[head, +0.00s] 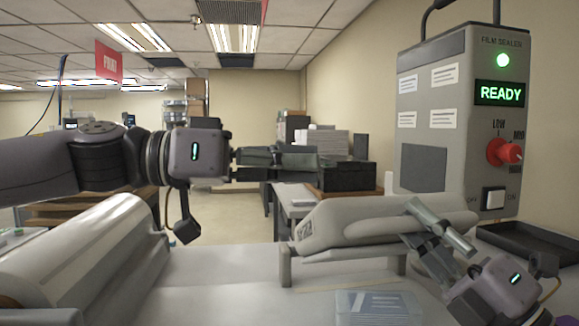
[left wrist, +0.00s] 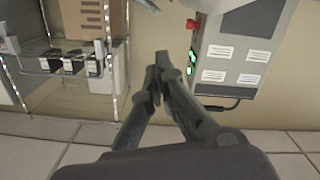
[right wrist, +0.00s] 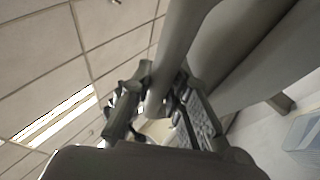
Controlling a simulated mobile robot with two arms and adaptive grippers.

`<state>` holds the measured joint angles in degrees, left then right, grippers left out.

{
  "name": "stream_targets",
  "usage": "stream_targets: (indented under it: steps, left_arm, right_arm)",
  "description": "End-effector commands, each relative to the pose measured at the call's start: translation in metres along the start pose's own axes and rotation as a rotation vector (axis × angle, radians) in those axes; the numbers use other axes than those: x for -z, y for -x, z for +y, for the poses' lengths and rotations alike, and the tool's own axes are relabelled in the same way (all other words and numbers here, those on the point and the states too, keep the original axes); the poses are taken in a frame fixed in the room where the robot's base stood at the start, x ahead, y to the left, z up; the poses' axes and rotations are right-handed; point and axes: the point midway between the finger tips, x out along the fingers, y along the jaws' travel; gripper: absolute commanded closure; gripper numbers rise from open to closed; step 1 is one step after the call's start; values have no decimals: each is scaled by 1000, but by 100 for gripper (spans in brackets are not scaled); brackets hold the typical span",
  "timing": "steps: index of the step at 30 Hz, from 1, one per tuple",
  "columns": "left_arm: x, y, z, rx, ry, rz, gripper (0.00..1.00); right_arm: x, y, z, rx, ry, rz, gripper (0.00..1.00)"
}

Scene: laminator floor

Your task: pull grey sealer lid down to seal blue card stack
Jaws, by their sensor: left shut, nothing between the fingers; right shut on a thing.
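The grey sealer lid (head: 345,222) sits raised above the white work surface. My right gripper (head: 428,236) is shut on the round bar handle (head: 440,225) at the lid's right part. In the right wrist view the fingers are on both sides of the grey bar handle (right wrist: 168,75). The blue card stack (head: 378,306) lies on the surface in front of and below the lid; its edge also shows in the right wrist view (right wrist: 304,132). My left gripper (head: 318,160) is shut and empty, held in the air left of the sealer; its closed fingers show in the left wrist view (left wrist: 160,68).
The film sealer control box (head: 460,120) stands at right with a green READY display (head: 499,93), a red knob (head: 504,152) and a white switch (head: 493,198). A large film roll (head: 85,255) lies at the left. A dark tray (head: 530,243) sits at far right.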

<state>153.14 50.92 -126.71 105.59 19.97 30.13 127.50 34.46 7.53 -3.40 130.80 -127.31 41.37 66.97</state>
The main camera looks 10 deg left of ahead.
Motion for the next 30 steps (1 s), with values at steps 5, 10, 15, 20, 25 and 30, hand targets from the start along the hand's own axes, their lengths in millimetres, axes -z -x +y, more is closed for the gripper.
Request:
stream_targets:
  steps: [5,10,15,20,25,30]
  left_arm:
    - [-2,-42,0,-2,1,-5,100]
    - [-10,-66,-1,-2,3,0,100]
    - [-30,-71,0,-1,1,2,100]
    - [-38,-72,0,1,-2,3,100]
    - [-38,-72,0,1,-3,3,100]
    - [-39,-72,0,0,-4,3,100]
  right_arm:
    - [0,0,-1,1,-2,1,100]
    - [0,0,-1,1,-2,1,100]
    - [0,0,-1,1,-2,0,100]
    - [0,0,-1,1,-2,1,100]
    - [0,0,-1,1,-2,1,100]
    - [0,0,-1,1,-2,1,100]
